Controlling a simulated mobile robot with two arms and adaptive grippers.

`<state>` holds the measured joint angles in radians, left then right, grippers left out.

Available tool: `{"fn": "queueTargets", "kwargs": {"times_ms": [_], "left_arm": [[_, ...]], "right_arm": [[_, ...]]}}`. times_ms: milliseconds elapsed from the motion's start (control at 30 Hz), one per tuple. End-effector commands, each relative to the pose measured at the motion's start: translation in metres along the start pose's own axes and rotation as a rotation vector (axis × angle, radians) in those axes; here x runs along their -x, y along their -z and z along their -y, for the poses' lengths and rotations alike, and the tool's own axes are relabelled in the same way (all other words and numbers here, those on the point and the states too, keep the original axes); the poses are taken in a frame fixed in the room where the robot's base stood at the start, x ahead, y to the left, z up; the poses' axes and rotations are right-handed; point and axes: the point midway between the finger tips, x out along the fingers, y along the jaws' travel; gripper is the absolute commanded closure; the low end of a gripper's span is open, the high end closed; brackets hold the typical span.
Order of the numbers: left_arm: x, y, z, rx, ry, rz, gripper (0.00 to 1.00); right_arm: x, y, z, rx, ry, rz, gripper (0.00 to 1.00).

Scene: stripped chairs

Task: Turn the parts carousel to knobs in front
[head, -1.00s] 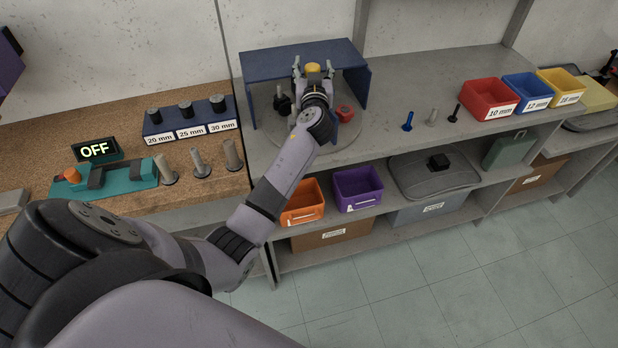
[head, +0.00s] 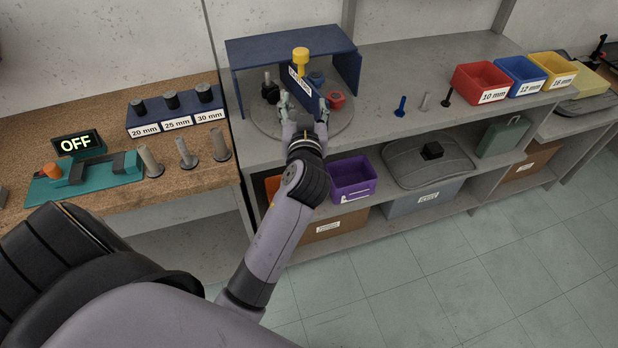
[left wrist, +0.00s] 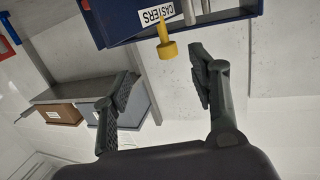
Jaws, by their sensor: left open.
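The parts carousel is a round grey turntable (head: 348,122) under a blue hood (head: 285,47) on the grey bench. An upright blue divider (head: 312,99) crosses it, with a white label and a yellow handle (head: 301,57) on top. Black casters (head: 270,92) sit left of the divider; a red knob (head: 336,100) and a blue knob (head: 316,78) sit right. My left gripper (head: 303,103) is open and empty, near the front of the divider, apart from the handle. My right gripper is out of view.
The hood's side walls flank the turntable. Loose bolts (head: 425,101) and red, blue and yellow bins (head: 481,84) stand to the right. A purple bin (head: 352,179) is on the lower shelf. Left is a cork-topped bench with a blue plug rack (head: 175,110) and an OFF sign (head: 75,143).

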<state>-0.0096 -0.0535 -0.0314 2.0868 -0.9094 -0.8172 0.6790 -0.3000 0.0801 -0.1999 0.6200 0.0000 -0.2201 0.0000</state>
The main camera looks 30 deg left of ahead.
Motion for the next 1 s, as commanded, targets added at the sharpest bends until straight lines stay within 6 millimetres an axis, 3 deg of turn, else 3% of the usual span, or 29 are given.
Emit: {"fn": "queueTargets", "kwargs": {"times_ms": [700, 1000], "left_arm": [[0.034, -0.138, -0.012, -0.179, -0.142, 0.355, 0.46], [0.043, -0.169, -0.016, -0.219, -0.182, 0.421, 0.46]], "right_arm": [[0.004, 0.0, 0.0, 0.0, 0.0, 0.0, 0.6], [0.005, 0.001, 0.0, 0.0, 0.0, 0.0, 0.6]]}}
